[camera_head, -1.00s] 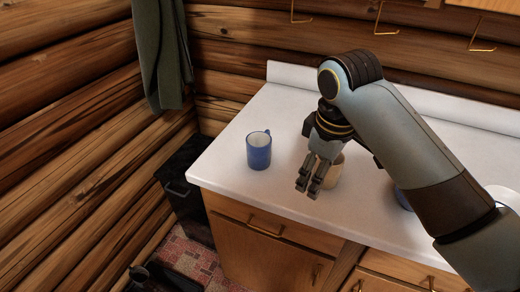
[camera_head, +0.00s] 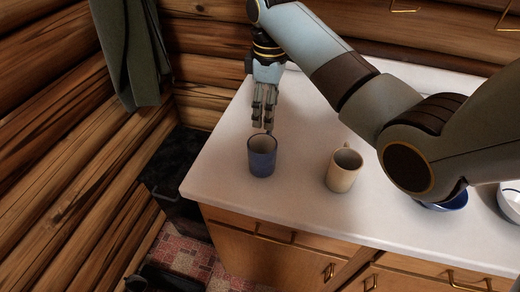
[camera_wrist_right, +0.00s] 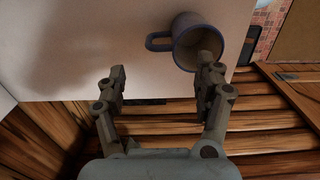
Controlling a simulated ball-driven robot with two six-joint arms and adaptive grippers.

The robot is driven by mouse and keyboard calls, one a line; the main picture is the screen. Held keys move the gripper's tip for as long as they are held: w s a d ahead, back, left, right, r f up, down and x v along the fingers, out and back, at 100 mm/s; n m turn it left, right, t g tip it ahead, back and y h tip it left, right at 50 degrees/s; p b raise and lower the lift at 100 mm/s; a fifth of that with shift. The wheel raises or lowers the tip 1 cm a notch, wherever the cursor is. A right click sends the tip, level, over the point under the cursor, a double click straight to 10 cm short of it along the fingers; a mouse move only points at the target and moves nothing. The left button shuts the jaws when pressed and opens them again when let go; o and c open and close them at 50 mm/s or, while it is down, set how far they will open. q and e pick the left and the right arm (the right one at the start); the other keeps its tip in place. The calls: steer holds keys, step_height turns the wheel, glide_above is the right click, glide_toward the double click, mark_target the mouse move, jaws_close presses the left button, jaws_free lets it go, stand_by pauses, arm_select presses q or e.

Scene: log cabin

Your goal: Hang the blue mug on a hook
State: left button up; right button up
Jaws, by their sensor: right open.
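The blue mug (camera_head: 262,160) stands upright on the white counter, near its left end. My right gripper (camera_head: 264,122) is open and points down just behind the mug in the head view. In the right wrist view the mug (camera_wrist_right: 186,46) shows its open mouth, and its handle (camera_wrist_right: 158,41) lies between the spread fingers of the gripper (camera_wrist_right: 163,78). The right-hand finger overlaps the mug's mouth in that view; I cannot tell if it touches. Brass hooks (camera_head: 405,10) hang at the upper right, partly cut off by the picture's edge. My left gripper is not seen.
A beige mug (camera_head: 343,171) stands right of the blue mug. A blue bowl (camera_head: 446,203) is partly hidden under my right arm, and a white bowl (camera_head: 511,202) stands at the right edge. The counter (camera_head: 225,150) is clear left of the blue mug. A dark cloth (camera_head: 130,55) hangs on the log wall.

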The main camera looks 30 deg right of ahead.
mark_target(268, 132)
steer(key=shift+f, duration=0.8)
step_height(268, 132, down, 5)
steer(key=shift+s+f+p, duration=0.1)
steer(key=shift+p, duration=0.65)
steer(key=shift+c, duration=0.5)
steer(key=c, duration=0.5)
jaws_close()
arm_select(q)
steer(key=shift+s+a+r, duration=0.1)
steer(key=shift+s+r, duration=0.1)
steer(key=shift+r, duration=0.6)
